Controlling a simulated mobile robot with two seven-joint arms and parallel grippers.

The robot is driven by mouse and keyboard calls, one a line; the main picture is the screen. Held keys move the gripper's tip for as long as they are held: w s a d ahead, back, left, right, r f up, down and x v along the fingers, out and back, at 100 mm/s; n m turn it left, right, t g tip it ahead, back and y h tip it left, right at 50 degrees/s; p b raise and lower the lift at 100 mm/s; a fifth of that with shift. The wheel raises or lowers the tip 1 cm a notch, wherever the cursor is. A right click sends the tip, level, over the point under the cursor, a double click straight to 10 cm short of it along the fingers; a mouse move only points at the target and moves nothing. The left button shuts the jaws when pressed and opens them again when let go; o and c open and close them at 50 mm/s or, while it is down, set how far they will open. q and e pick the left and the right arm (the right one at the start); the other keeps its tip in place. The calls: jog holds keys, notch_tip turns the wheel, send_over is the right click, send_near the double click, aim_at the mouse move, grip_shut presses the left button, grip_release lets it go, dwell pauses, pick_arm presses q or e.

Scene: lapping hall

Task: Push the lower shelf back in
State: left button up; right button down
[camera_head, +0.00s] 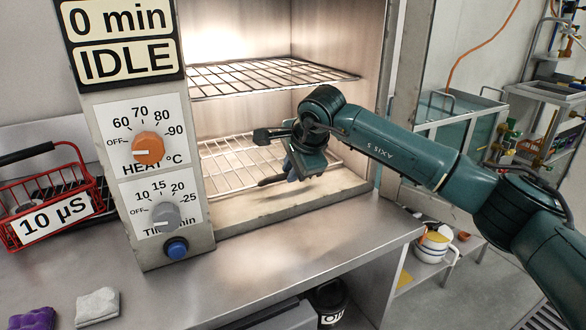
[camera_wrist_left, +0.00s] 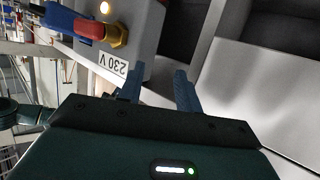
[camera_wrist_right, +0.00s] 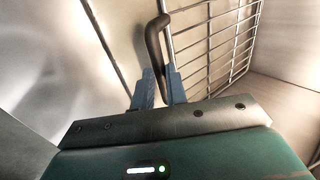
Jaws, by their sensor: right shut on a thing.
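The lower shelf (camera_head: 225,165) is a wire rack inside the open, lit oven chamber, beneath the upper wire shelf (camera_head: 265,76). In the right wrist view its bars (camera_wrist_right: 215,40) run up beside a dark, curved handle (camera_wrist_right: 153,40). My right gripper (camera_head: 290,175) is at the chamber's front opening. Its fingers (camera_wrist_right: 160,85) are shut on the handle, whose end also shows in the head view (camera_head: 270,182). My right wrist and arm hide part of the shelf's right side. My left gripper (camera_wrist_left: 158,80) is outside the head view, open, with nothing between its fingers.
The oven's control panel (camera_head: 150,185) stands left of the opening, with an orange knob (camera_head: 148,148) and a grey knob (camera_head: 166,216). A red basket (camera_head: 45,190) stands farther left. The steel bench (camera_head: 270,265) before the chamber is clear. A grey 230 V box (camera_wrist_left: 135,45) is near my left gripper.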

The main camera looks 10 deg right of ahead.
jog(key=c, duration=1.4)
grip_release()
jog(key=shift+w, duration=0.2)
jog(key=v, duration=1.3)
jog(key=shift+s+p, duration=0.15)
jog(key=shift+p, duration=0.2)
